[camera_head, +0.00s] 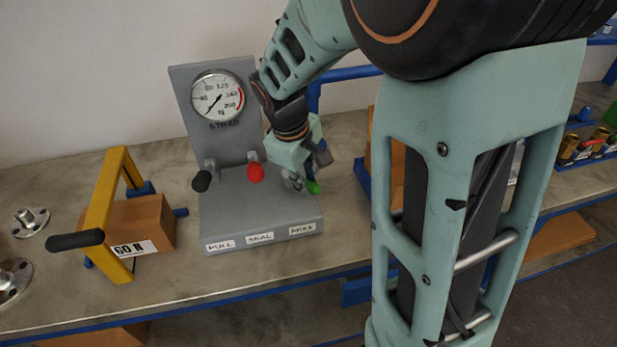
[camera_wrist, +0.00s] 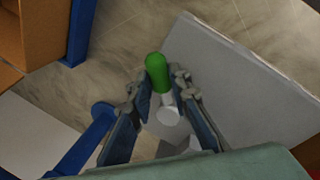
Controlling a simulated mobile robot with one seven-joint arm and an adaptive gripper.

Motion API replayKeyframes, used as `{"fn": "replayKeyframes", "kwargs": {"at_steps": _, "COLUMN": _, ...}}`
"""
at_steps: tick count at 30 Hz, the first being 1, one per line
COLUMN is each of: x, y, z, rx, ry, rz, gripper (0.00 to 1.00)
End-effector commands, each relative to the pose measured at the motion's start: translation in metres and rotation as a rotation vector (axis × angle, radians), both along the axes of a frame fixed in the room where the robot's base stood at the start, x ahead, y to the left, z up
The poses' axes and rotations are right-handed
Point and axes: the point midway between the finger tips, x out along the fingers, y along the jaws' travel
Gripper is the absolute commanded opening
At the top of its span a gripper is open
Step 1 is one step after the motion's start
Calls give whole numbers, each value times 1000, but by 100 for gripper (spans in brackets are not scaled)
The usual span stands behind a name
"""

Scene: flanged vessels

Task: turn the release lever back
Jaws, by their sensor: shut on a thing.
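A grey strapping machine (camera_head: 262,215) stands on the bench with a black-knobbed lever (camera_head: 202,181), a red-knobbed lever (camera_head: 255,172) and a green-knobbed lever (camera_head: 313,187) in a row. Its front labels read PULL, SEAL and a third that seems to say FREE, in front of the green one. My gripper (camera_head: 303,181) is at the green lever. In the wrist view, the fingers (camera_wrist: 160,88) are shut on the green lever (camera_wrist: 157,72), one on each side. The green knob sticks out past the fingertips. A round dial (camera_head: 218,96) tops the machine, its needle pointing lower left.
A yellow frame (camera_head: 104,215) with a black handle goes around a brown box (camera_head: 148,228) labelled 60 N at left. Metal flanges (camera_head: 31,221) lie at the far left. A blue post and brown boxes stand close to the right of the machine.

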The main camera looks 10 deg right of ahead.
Motion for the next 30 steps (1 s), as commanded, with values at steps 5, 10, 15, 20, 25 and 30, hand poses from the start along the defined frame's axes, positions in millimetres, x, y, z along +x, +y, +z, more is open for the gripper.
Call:
{"fn": "replayKeyframes", "kwargs": {"at_steps": 5, "x": -3, "y": 7, "z": -1, "rx": 0, "ry": 0, "rz": -136, "gripper": 0}}
{"fn": "replayKeyframes", "kwargs": {"at_steps": 10, "x": -5, "y": 12, "z": 0, "rx": 1, "ry": -2, "rz": -236, "gripper": 0}}
{"fn": "replayKeyframes", "kwargs": {"at_steps": 15, "x": -7, "y": 15, "z": 0, "rx": 1, "ry": -2, "rz": -301, "gripper": 0}}
{"fn": "replayKeyframes", "kwargs": {"at_steps": 20, "x": -7, "y": 16, "z": 1, "rx": 1, "ry": -1, "rz": -333, "gripper": 0}}
{"fn": "replayKeyframes", "kwargs": {"at_steps": 25, "x": -8, "y": 17, "z": 1, "rx": 2, "ry": -1, "rz": -344, "gripper": 0}}
{"fn": "replayKeyframes", "kwargs": {"at_steps": 30, "x": -8, "y": 17, "z": 1, "rx": 2, "ry": -1, "rz": -343, "gripper": 0}}
